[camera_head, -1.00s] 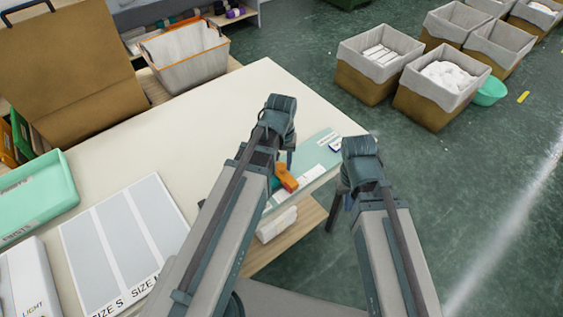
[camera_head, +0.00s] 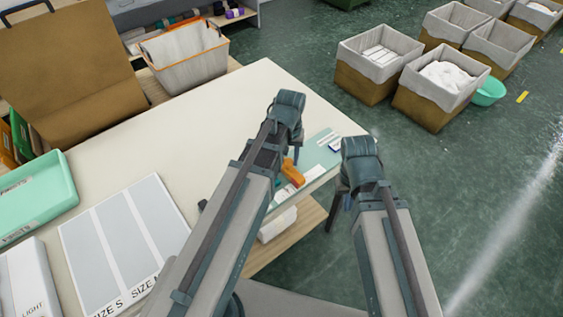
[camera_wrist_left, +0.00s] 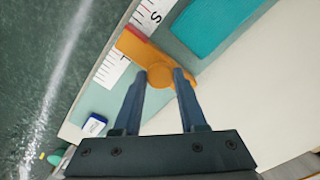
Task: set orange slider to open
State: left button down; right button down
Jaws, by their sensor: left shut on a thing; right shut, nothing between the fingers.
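The orange slider (camera_head: 293,174) lies on the pale green board (camera_head: 326,140) at the table's right edge. In the left wrist view the slider (camera_wrist_left: 134,46) has a round knob and lies across a white strip with black letters, one of them an S. My left gripper (camera_wrist_left: 160,73) points down and is shut on the knob, with one finger on each side. In the head view my left gripper (camera_head: 296,152) hides part of the slider. My right gripper (camera_head: 336,212) is shut and empty, off the table's right edge.
A teal rectangle (camera_wrist_left: 212,25) and a small white and blue block (camera_wrist_left: 95,125) lie on the board. A size sheet (camera_head: 125,245), a mint tray (camera_head: 35,200) and a lined basket (camera_head: 185,58) stand left and back. The table's middle is clear.

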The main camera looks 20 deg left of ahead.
pick_arm(q)
jog(key=w+d, duration=0.2)
jog(key=w, duration=0.1)
jog(key=w+d, duration=0.2)
jog(key=w, duration=0.1)
jog(key=w+d, duration=0.2)
jog(key=w, duration=0.1)
jog(key=shift+w+d, duration=0.2)
jog(key=shift+d, duration=0.2)
jog(key=shift+c, duration=2.3)
grip_release()
jog(key=shift+d, duration=0.1)
jog(key=shift+r, duration=0.15)
jog(key=shift+r+p, duration=0.55)
jog(key=shift+p, duration=0.2)
notch_tip(320, 180, up, 12)
jog(key=p, duration=1.2)
jog(key=shift+r, duration=0.25)
